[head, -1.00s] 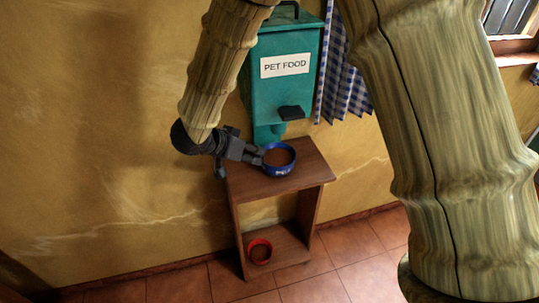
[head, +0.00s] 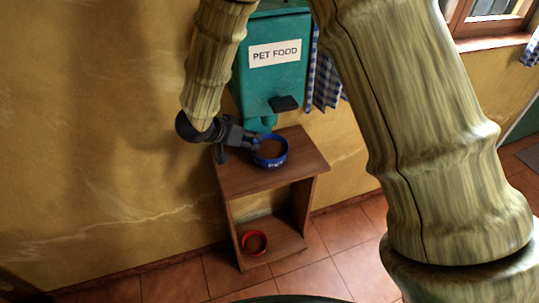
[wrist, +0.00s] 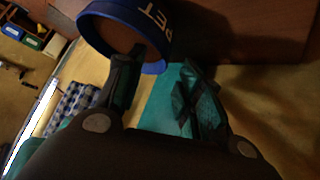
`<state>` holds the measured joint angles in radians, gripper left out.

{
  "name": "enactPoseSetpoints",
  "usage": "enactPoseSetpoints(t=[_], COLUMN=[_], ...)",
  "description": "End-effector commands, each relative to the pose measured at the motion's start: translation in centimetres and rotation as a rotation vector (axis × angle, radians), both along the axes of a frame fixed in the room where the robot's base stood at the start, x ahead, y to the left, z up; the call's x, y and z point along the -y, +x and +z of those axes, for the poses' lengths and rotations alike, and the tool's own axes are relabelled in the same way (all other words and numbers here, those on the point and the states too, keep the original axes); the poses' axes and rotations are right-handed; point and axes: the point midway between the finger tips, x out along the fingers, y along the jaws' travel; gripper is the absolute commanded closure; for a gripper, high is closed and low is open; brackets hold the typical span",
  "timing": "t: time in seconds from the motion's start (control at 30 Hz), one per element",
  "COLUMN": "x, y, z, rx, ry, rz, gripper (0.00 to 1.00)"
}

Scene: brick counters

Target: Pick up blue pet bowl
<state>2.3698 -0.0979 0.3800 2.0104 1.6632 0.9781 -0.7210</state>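The blue pet bowl (head: 281,162) stands upright on the top board of a small wooden shelf (head: 305,170). It has white lettering on its side and brown contents. My gripper (head: 253,143) is at the bowl's left rim in the head view. In the wrist view my gripper (wrist: 163,68) has its fingers spread apart. One finger overlaps the opening of the blue bowl (wrist: 108,12), and the other is off to the right, outside it. I cannot tell whether either finger touches the bowl.
A teal pet food dispenser (head: 274,75) hangs on the wall just above and behind the bowl. A red bowl (head: 254,243) sits on the lower shelf board. A checked curtain (head: 326,85) hangs beside the dispenser. Tiled floor (head: 340,232) is clear in front.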

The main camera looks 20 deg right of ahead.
Motion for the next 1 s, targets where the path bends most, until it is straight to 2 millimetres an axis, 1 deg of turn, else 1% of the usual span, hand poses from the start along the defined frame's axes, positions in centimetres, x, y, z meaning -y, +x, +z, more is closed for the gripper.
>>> enactPoseSetpoints(t=[0.2, 0.3, 0.57, 0.6, 0.67, 0.7, 0.77, 0.8, 1.0], x=[1.9, 2.6, 2.9, 2.9, 2.9, 2.9, 2.9, 2.9, 2.9], y=[0.9, 1.4, 1.5, 1.5, 1.5, 1.5, 1.5, 1.5, 1.5], z=[-2.2, -2.9, -3.1, -3.1, -3.1, -3.1, -3.1, -3.1, -3.1], rx=[-0.002, -0.001, 0.000, -0.001, -0.001, -0.001, -0.001, -0.001, -0.001], ry=[-0.001, 0.000, 0.001, 0.000, 0.000, 0.000, 0.000, 0.000, 0.000], rz=[-0.001, -0.002, -0.002, -0.002, -0.002, -0.002, -0.002, -0.002, -0.002], gripper=[0.63, 0.63, 0.63, 0.67, 0.78, 0.85, 0.96, 1.00, 1.00])
